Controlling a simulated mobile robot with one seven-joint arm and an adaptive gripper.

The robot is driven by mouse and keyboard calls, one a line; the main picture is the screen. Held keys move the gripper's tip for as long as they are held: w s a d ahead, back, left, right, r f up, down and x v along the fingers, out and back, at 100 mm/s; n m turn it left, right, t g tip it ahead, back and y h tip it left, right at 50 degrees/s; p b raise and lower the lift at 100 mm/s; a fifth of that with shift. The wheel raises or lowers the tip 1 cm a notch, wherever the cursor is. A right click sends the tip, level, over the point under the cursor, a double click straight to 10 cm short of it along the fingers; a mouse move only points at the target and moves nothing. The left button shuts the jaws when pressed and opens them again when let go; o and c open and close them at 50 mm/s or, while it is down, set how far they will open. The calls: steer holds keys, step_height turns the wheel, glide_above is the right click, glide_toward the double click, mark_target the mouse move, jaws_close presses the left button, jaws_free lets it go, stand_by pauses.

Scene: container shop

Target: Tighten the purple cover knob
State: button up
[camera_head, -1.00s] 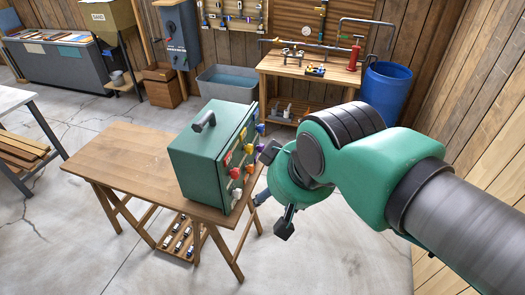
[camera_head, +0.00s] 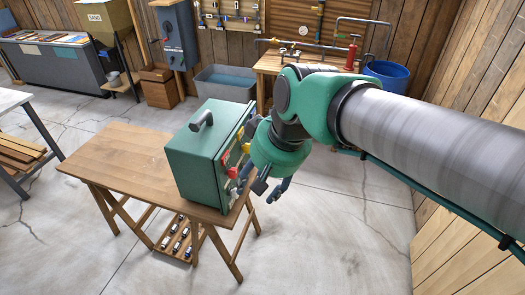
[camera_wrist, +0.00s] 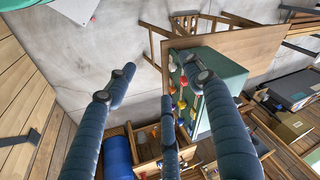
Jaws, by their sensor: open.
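A green box (camera_head: 200,160) with a black top handle stands on the right end of a wooden table (camera_head: 120,155). Colored knobs sit on its right face; a red knob (camera_head: 230,171) and a yellow knob (camera_head: 246,148) show beside my arm. My gripper (camera_head: 268,188) is open and empty, just right of the knob face. In the wrist view, the blue ribbed fingers are spread apart, with the box (camera_wrist: 222,80) and its small knobs beyond them. I see no contact with a knob.
A shelf of small bottles (camera_head: 176,237) is under the table. A grey tub of water (camera_head: 222,84), a workbench (camera_head: 270,62) and a blue barrel (camera_head: 388,76) stand behind. Plank walls rise at the back and right. The floor in front is clear.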

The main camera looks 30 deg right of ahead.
steer(key=w+d+f+m+y+b, duration=0.1)
steer(key=w+d+f+m+y, duration=0.3)
steer(key=w, duration=0.6)
steer(key=w+d+f+m+y+b, duration=0.1)
steer(key=w+d+f+y, duration=0.15)
steer(key=w+f, duration=0.5)
steer(key=w+d+f+m+y+b, duration=0.1)
steer(key=w+d+f+m+y, duration=0.2)
steer(key=w, duration=0.8)
steer(key=w+d+f+m+t+y+b, duration=0.1)
steer(key=w+d+f+m+t, duration=0.2)
steer(key=d+f, duration=0.9)
steer(key=w+d+f+m+t+y+b, duration=0.1)
steer(key=w+d+f+m+t, duration=0.2)
steer(key=d+f, duration=0.9)
steer(key=w+d+t, duration=0.2)
steer(key=w+t, duration=0.1)
steer(key=w, duration=0.1)
steer(key=shift+w+f+b, duration=0.2)
steer(key=shift+w+b, duration=0.1)
steer(key=b+x, duration=0.2)
steer(key=x, duration=1.1)
steer(key=shift+w+a, duration=0.2)
steer(key=shift+w, duration=0.1)
steer(key=shift+f, duration=0.1)
